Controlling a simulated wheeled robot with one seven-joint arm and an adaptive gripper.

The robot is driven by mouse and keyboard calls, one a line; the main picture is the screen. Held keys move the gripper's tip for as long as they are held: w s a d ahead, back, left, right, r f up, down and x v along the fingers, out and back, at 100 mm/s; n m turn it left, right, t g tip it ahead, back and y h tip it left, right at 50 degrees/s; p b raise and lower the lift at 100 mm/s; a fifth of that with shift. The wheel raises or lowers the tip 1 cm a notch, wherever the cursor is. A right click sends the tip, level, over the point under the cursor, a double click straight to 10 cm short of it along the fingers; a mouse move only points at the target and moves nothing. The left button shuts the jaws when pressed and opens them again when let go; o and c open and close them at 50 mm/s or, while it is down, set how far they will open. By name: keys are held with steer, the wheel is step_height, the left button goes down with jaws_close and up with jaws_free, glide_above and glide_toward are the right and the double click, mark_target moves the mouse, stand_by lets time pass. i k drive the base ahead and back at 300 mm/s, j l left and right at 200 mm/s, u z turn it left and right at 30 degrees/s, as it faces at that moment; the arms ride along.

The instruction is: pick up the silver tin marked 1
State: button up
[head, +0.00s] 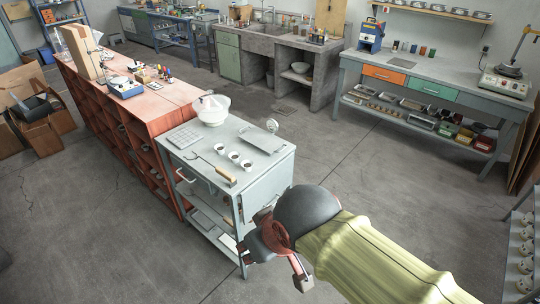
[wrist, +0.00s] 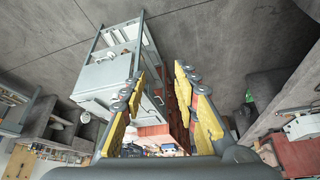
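Three small pale round tins with dark tops stand in a slanting row on the grey cart's top (head: 262,170) in the head view: a back one (head: 220,148), a middle one (head: 233,157) and a front one (head: 247,165). They are too small to read any number, so I cannot tell which is marked 1. My gripper (head: 272,262) is beside the cart's front right corner, apart from the tins. In the wrist view my gripper (wrist: 158,85) has its yellow-padded fingers spread wide with nothing between them. The cart shows there tipped sideways; I cannot make out the tins.
On the cart, a wooden-handled tool (head: 215,169) lies in front of the tins. A white bowl (head: 212,109) stands behind them, with a flat metal plate (head: 262,140) to the right. A red shelf unit (head: 150,108) adjoins the cart's left. Open floor (head: 365,165) lies to the right.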

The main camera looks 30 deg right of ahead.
mark_target(219, 147)
steer(key=i+j+z, duration=0.1)
steer(key=j+z, duration=1.1)
steer(key=z, duration=0.15)
steer(key=k+j, duration=0.1)
steer(key=j, duration=0.3)
steer(key=k+j+z, duration=0.1)
steer(key=j, duration=0.3)
steer(key=k+j, duration=0.1)
steer(key=j, duration=0.3)
steer(key=z, duration=0.05)
